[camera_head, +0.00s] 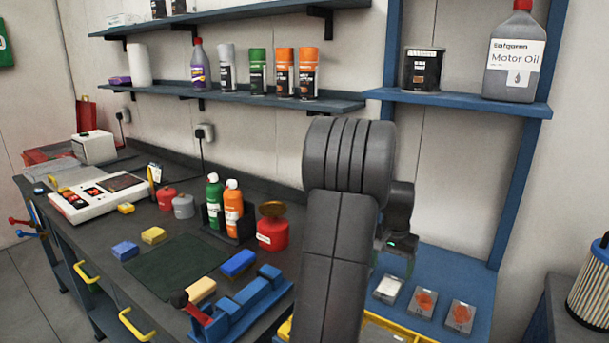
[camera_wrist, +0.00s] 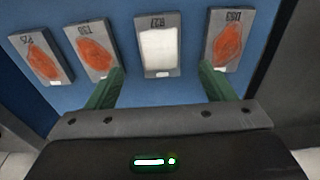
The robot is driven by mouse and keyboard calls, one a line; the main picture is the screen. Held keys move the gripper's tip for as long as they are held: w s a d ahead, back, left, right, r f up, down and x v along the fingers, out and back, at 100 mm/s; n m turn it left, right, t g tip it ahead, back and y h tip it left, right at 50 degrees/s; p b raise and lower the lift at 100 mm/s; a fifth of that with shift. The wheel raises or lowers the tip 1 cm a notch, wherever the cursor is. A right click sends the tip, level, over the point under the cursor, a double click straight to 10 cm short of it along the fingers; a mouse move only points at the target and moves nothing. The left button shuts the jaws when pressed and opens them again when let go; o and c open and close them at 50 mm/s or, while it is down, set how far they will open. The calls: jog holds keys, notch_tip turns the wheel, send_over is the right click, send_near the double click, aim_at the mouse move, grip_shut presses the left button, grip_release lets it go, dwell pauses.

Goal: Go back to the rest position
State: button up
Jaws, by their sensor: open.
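My gripper (camera_wrist: 160,84) is open in the wrist view, its two green fingers spread wide with nothing between them. Beyond the fingertips, a grey plate with a white pad (camera_wrist: 159,50) lies on a blue surface (camera_wrist: 150,96). Grey plates with orange oval patches (camera_wrist: 101,48) lie on both sides of it. In the head view my arm reaches over the right part of the bench, and the gripper is mostly hidden behind the arm. The white-pad plate (camera_head: 388,289) and two orange-patch plates (camera_head: 424,302) show below and right of it.
A dark workbench at left holds a blue vise (camera_head: 243,306), a red can (camera_head: 272,232), green and orange bottles (camera_head: 233,208) and a white console (camera_head: 100,197). Shelves (camera_head: 460,102) with cans and motor oil are behind my arm. A ribbed filter (camera_head: 592,290) stands far right.

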aim_at(389, 287)
jog(key=f, duration=0.7)
jog(key=shift+w+d, duration=0.2)
jog(key=shift+w, duration=0.1)
jog(key=shift+r, duration=1.7)
